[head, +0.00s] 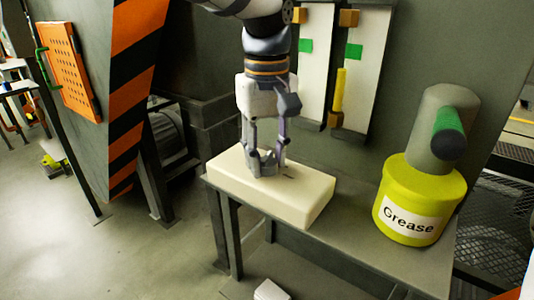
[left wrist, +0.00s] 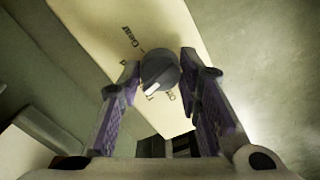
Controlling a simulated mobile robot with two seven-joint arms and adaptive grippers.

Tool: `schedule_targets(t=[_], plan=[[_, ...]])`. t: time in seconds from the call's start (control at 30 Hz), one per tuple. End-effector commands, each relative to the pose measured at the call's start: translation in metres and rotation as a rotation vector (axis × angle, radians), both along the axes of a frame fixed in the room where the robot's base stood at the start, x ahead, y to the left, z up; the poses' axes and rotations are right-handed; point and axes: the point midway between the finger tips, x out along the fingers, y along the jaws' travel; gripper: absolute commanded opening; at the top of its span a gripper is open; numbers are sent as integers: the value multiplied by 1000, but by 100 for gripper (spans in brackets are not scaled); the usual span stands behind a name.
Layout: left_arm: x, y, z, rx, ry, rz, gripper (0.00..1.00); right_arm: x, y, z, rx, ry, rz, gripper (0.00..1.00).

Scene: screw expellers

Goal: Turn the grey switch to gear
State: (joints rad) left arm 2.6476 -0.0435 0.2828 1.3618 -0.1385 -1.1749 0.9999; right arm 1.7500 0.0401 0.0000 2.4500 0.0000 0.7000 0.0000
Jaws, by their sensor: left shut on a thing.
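A cream switch box (head: 305,193) lies on the grey bench, and it fills the upper middle of the left wrist view (left wrist: 204,58). My left gripper (head: 263,163) points down onto its top. In the left wrist view the round dark grey switch (left wrist: 157,66) with a white pointer mark sits between my left fingertips (left wrist: 160,72), which are shut on it. The white mark faces the lower side of the knob. In the head view the fingers mostly hide the switch. My right gripper is out of view.
A yellow grease bucket (head: 418,200) stands on the bench (head: 350,250) at right, below a grey cylinder with a green and black end (head: 447,128). Gauge panels (head: 362,60) hang on the wall behind.

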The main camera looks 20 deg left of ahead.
Motion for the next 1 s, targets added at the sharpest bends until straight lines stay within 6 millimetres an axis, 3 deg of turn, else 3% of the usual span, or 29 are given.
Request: schedule_targets(t=[1.0], plan=[[0, 1, -2, 0, 4, -957, 4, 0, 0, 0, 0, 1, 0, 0]])
